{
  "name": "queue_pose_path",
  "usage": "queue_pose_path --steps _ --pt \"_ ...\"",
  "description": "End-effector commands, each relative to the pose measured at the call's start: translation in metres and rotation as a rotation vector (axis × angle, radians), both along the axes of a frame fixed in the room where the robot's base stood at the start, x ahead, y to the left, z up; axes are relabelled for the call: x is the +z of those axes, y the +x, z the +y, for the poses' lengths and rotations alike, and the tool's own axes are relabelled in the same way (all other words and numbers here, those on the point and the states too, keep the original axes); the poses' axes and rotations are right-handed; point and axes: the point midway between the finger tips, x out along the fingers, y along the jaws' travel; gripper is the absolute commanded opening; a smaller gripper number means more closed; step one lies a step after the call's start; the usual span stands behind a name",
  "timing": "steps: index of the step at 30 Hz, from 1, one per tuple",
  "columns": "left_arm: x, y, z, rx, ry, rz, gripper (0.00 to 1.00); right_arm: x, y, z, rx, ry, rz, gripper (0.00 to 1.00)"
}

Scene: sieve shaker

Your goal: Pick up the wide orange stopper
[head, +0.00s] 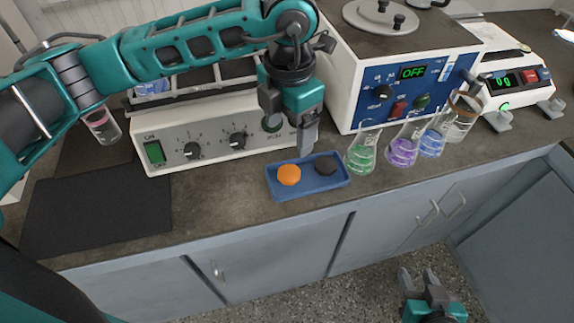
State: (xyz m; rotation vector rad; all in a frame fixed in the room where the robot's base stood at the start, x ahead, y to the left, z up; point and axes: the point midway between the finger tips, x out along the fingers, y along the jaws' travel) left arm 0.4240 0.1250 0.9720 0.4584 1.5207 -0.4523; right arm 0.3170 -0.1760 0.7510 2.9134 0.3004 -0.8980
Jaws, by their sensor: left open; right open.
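The orange stopper (289,175) lies in the left half of a small blue tray (305,192) near the counter's front edge. A black stopper (326,165) lies in the tray's right half. My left gripper (307,150) points down above the back of the tray, between the two stoppers in the picture. Its fingers are seen nearly edge-on, and it holds nothing that I can see. My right gripper (419,276) is low in front of the cabinets, open and empty, with its fingers apart.
Behind the tray stands a white shaker with knobs (215,140). A blue-fronted device reading OFF (400,85) stands behind to the right. Flasks with green (362,155), purple (403,150) and blue liquid stand right of the tray. A dark mat (95,212) lies at left.

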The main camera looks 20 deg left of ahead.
Motion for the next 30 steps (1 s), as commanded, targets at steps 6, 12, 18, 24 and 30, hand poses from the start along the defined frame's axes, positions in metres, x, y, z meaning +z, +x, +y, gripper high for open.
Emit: queue_pose_path --steps 6,12,18,24,30 --pt "-0.042 -0.001 0.0 0.0 0.0 0.007 0.79 -0.001 -0.002 -0.002 0.002 -0.007 0.005 0.43" --pt "-0.066 -0.001 -0.001 -0.002 -0.002 0.004 0.79 -0.002 -0.002 -0.002 0.003 -0.008 0.007 0.43" --pt "-0.084 0.001 0.0 -0.001 -0.002 0.006 0.79 0.0 -0.002 -0.002 0.002 -0.007 0.008 0.43" --pt "-0.113 0.004 0.001 -0.001 -0.003 0.007 0.79 0.002 -0.002 -0.002 0.002 -0.007 0.008 0.43" --pt "-0.122 0.004 0.0 -0.003 -0.004 0.004 0.79 0.002 -0.002 -0.002 0.003 -0.007 0.008 0.43"
